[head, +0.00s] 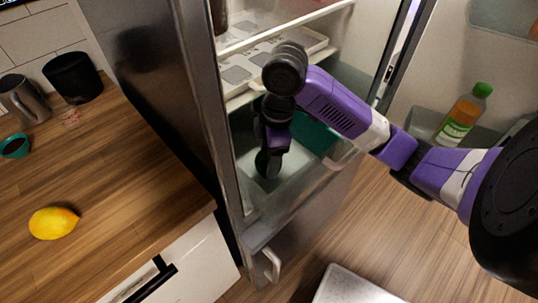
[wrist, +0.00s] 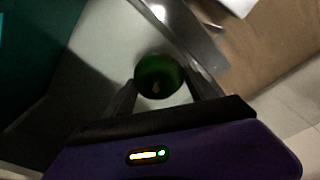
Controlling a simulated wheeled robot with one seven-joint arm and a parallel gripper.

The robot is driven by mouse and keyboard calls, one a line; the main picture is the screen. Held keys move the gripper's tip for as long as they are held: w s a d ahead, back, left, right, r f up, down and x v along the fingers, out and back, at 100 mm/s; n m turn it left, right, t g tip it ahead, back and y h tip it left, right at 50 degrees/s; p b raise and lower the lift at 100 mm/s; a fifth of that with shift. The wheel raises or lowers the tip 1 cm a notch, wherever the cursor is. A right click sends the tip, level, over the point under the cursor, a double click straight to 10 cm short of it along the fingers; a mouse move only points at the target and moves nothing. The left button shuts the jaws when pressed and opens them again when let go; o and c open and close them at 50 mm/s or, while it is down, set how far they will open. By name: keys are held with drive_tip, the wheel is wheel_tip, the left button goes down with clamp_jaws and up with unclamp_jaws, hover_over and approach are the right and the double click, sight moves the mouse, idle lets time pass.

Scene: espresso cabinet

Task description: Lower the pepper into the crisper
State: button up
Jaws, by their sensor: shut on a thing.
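The green pepper (wrist: 158,76) sits between the two fingers of my gripper (wrist: 162,85) in the wrist view, and the gripper is shut on it. In the head view my gripper (head: 268,163) points down inside the low part of the open fridge, over the crisper (head: 288,214). The pepper is hidden there by the gripper and arm. The crisper is a clear, pale bin with a front wall. Its front edge (wrist: 190,42) runs close beside the pepper in the wrist view. I cannot tell whether the pepper touches the crisper floor.
A teal item (head: 315,136) is at the back right of the crisper. A shelf with a white tray (head: 245,68) is above. The open door on the right holds an orange bottle (head: 458,120). A counter with a lemon (head: 53,223) is left of the fridge wall.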

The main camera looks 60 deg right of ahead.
drive_tip(key=shift+f+b, duration=0.35)
drive_tip(key=shift+f, duration=0.1)
idle(0.3)
drive_tip(key=o, duration=1.5)
drive_tip(key=shift+r, duration=0.15)
drive_tip(key=r, duration=0.2)
drive_tip(key=r+p, duration=0.1)
drive_tip(key=r, duration=0.2)
drive_tip(key=r+p, duration=0.1)
drive_tip(key=r, duration=0.1)
drive_tip(key=shift+s+d+r, duration=0.25)
drive_tip(key=shift+s+d, duration=0.05)
drive_tip(key=shift+s, duration=0.1)
drive_tip(key=shift+r, duration=0.1)
